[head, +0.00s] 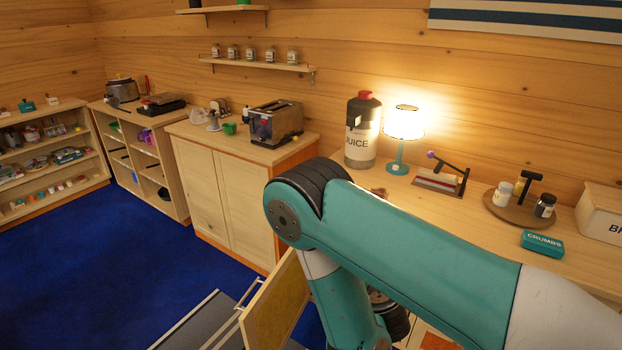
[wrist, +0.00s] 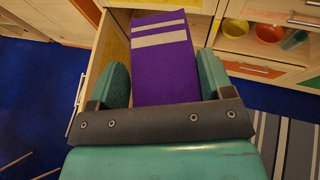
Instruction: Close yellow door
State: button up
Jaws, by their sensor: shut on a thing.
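The yellow door (head: 278,308) stands open below the counter in the head view, its yellow inner face showing and a pale bar handle on its outer side. In the wrist view the open door (wrist: 110,52) is left of my gripper, seen nearly edge-on. My gripper (wrist: 165,80) is shut on a purple thing (wrist: 165,65) with two grey stripes. The purple thing lies between the two teal fingers, in front of the cabinet opening; I cannot tell whether it touches the cabinet. In the head view my arm hides the gripper and part of the door.
Blue floor (head: 120,260) lies clear at left.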

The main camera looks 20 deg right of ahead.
aim_at(267, 321)
jog(key=u, duration=0.6)
jog(key=i, duration=1.35)
jog(key=z, duration=2.2)
jog(key=i, duration=0.55)
jog(key=u, duration=0.05)
